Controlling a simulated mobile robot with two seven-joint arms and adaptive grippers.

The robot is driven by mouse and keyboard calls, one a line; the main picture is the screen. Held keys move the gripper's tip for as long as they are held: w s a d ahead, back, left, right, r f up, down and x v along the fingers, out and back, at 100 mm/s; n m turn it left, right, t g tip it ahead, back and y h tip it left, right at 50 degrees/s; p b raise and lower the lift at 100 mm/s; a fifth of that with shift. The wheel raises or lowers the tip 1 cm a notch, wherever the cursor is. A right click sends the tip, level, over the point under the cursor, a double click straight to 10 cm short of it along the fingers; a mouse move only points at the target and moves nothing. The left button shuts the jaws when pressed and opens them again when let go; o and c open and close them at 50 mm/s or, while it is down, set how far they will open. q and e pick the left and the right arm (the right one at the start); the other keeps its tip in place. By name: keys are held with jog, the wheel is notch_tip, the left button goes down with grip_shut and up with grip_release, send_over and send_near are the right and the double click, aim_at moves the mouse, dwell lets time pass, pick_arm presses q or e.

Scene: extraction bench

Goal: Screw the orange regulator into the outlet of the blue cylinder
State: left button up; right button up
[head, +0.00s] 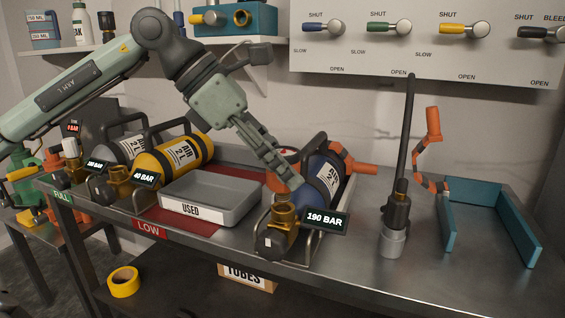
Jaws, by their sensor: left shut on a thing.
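The blue cylinder (313,202) lies tilted on the bench in a metal cradle, its brass outlet (284,214) towards the front left beside a "190 BAR" display (325,219). My left gripper (290,183) reaches down to the cylinder's shoulder, just above the outlet. My right gripper is out of view.
Left of the blue cylinder are a grey "USED" tray (237,210) on a red mat, a yellow cylinder (176,156) and a grey cylinder (116,151). Bare bench shows in front.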

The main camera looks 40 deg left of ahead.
pick_arm(q)
jog(key=shift+f+b, duration=1.2)
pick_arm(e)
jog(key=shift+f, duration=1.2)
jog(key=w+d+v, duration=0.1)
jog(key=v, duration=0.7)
pick_arm(q)
jog(key=m+g+p, duration=0.1)
jog(key=m+g+h+p, duration=0.1)
jog(key=m+p, duration=0.1)
jog(key=m+g+p, duration=0.1)
jog(key=p, duration=0.1)
jog(key=shift+r+m+h, duration=0.3)
jog(key=shift+m+h, duration=0.1)
jog(key=m+g+p, duration=0.1)
jog(key=m+p, duration=0.2)
jog(key=shift+f+g, duration=0.15)
jog(key=shift+g, duration=0.25)
jog(key=shift+f+m+g+h, duration=0.1)
jog(key=shift+m+g+h, duration=0.2)
jog(key=shift+m, duration=0.4)
jog(key=o, duration=1.5)
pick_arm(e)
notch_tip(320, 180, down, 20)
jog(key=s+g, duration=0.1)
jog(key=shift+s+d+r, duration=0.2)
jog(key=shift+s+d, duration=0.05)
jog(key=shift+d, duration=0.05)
pick_arm(q)
jog(key=shift+f, duration=0.1)
